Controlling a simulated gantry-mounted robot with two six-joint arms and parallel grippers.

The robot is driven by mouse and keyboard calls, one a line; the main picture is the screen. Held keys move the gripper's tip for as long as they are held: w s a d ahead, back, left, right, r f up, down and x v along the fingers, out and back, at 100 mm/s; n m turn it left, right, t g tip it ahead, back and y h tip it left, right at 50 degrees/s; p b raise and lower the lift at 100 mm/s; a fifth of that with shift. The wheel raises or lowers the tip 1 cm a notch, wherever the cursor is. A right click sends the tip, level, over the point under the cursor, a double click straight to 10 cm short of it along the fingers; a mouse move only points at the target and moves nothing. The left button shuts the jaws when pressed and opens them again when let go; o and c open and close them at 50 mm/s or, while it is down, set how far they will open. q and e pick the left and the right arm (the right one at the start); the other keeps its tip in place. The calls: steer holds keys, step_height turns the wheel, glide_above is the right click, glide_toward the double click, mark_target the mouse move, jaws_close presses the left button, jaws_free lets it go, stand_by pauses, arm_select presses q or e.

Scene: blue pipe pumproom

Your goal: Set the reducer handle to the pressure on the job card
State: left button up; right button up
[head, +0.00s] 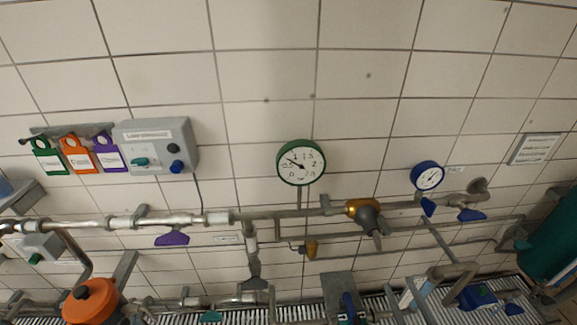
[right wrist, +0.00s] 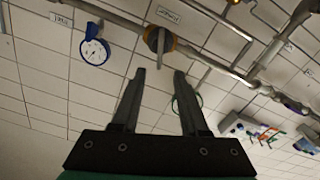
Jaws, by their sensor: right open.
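The reducer (head: 358,208) is a brass-coloured body on the wall pipe in the head view, with a grey handle (head: 376,238) pointing down and slightly right. The green-rimmed gauge (head: 301,162) is to its upper left; its needle points to the upper left. A framed card (head: 535,148) hangs at the far right, its text too small to read. In the right wrist view, which is upside down, my right gripper (right wrist: 160,73) is open and empty. The reducer (right wrist: 152,38) lies beyond its fingertips, apart from them. My left gripper is not in view.
A blue gauge (head: 427,176) and blue valve levers (head: 470,215) are right of the reducer. A purple lever (head: 172,239) sits on the left pipe. Coloured tags (head: 77,155) and a grey control box (head: 155,146) are at upper left. Pipes and an orange unit (head: 90,301) crowd the bottom.

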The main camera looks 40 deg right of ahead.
mark_target(379, 243)
steer(key=shift+r, duration=0.1)
steer(key=x, duration=1.2)
steer(key=shift+w+r, duration=0.25)
steer(key=shift+c, duration=0.3)
jaws_close()
